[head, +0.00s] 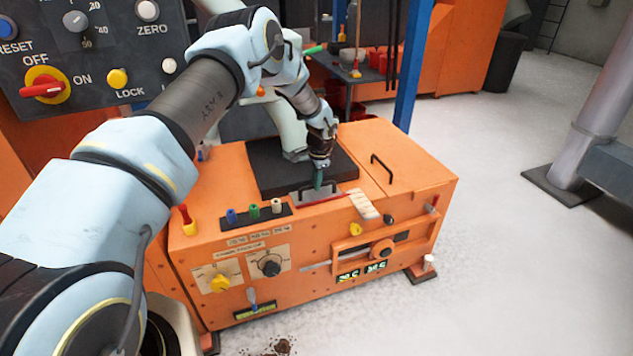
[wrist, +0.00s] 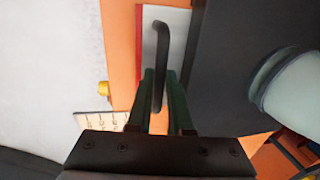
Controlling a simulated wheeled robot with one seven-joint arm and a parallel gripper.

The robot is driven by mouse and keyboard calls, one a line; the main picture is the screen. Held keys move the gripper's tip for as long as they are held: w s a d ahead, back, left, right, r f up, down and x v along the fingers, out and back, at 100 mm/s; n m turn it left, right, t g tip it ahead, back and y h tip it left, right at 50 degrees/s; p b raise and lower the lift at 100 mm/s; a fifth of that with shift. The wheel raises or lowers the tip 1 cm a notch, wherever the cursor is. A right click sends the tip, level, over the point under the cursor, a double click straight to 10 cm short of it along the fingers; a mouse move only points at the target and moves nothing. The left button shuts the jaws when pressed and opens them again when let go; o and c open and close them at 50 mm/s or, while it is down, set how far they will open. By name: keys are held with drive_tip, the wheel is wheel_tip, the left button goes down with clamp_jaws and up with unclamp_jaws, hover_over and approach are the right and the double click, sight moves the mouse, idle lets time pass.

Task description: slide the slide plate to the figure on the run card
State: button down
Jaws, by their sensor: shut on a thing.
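The slide plate (head: 335,196) is a pale grey plate with a red edge, set in the top of an orange cabinet. Its black bar handle (wrist: 162,45) runs between my fingers in the wrist view, where the plate (wrist: 149,50) also shows. My gripper (head: 318,182), with green fingers, is shut on this handle; it also shows in the wrist view (wrist: 160,78). A cream scale strip with dark marks (head: 363,204) lies right of the plate; its figures are too small to read. Small printed cards (head: 252,250) are on the cabinet front; I cannot tell which is the run card.
A black block (head: 265,165) with a pale pipe stands just behind the plate. A second black handle (head: 382,168) is on the cabinet top to the right. Colored pegs (head: 254,212), knobs and a lever line the front. A control panel (head: 95,50) stands at upper left.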

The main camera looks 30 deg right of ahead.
drive_tip(key=shift+s+a, duration=0.15)
drive_tip(key=shift+s, duration=1.1)
drive_tip(key=c, duration=0.8)
unclamp_jaws()
drive_tip(key=shift+c, duration=0.2)
wheel_tip(320, 180, up, 11)
drive_tip(key=s+b, duration=0.1)
drive_tip(key=s, duration=0.1)
drive_tip(key=shift+f, duration=0.2)
drive_tip(key=shift+a, duration=0.1)
